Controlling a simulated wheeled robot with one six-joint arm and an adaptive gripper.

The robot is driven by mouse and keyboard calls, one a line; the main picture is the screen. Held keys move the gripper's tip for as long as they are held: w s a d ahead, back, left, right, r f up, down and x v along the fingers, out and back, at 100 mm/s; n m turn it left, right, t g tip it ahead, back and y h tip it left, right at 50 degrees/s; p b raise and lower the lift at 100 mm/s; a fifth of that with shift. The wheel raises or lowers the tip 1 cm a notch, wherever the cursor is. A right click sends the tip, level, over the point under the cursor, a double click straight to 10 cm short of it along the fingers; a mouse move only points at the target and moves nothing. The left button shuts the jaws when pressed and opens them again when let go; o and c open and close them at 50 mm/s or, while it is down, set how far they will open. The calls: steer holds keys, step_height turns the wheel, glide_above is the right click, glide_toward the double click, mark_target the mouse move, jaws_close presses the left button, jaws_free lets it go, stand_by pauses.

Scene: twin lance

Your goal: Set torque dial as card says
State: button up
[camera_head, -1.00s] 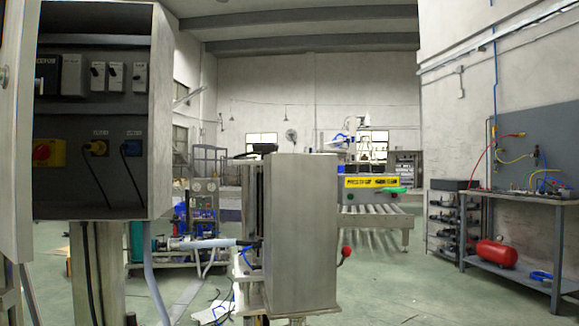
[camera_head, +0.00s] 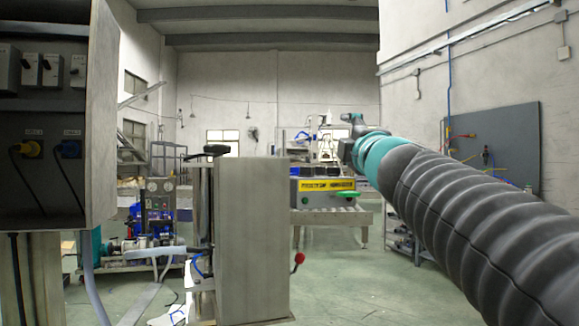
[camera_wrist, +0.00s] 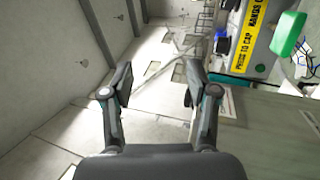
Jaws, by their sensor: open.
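No torque dial or card can be made out for certain in either view. My gripper (camera_wrist: 157,85) shows in the wrist view with its two fingers apart and nothing between them. In the head view my arm reaches in from the right, with the gripper end near the middle, in front of the far machine. That machine (camera_head: 315,200) carries a yellow label (camera_head: 325,185) and a green part (camera_head: 347,194). In the wrist view the yellow label (camera_wrist: 246,38) reads roughly "PRESS TO CAP" and "HANDS", beside the green part (camera_wrist: 287,34).
An open electrical cabinet (camera_head: 102,120) stands at the left, with yellow and blue plugs inside. A metal column unit (camera_head: 252,240) with a red-knobbed lever (camera_head: 298,260) stands near the middle. A grey panel (camera_head: 500,140) is at the right wall. Green floor is open right of the column.

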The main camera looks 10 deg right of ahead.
steer(key=w+a+r+n+y, duration=0.2)
steer(key=a+r+n+y, duration=0.3)
steer(key=n, duration=0.5)
steer(key=n+g+p, duration=0.1)
steer(key=n+g, duration=0.8)
steer(key=n, duration=0.3)
glide_toward(307, 168)
steer(key=shift+h, duration=0.3)
steer(key=x, duration=1)
steer(key=shift+w+r, duration=0.15)
steer(key=shift+w, duration=0.3)
jaws_close()
steer(key=shift+a, duration=0.1)
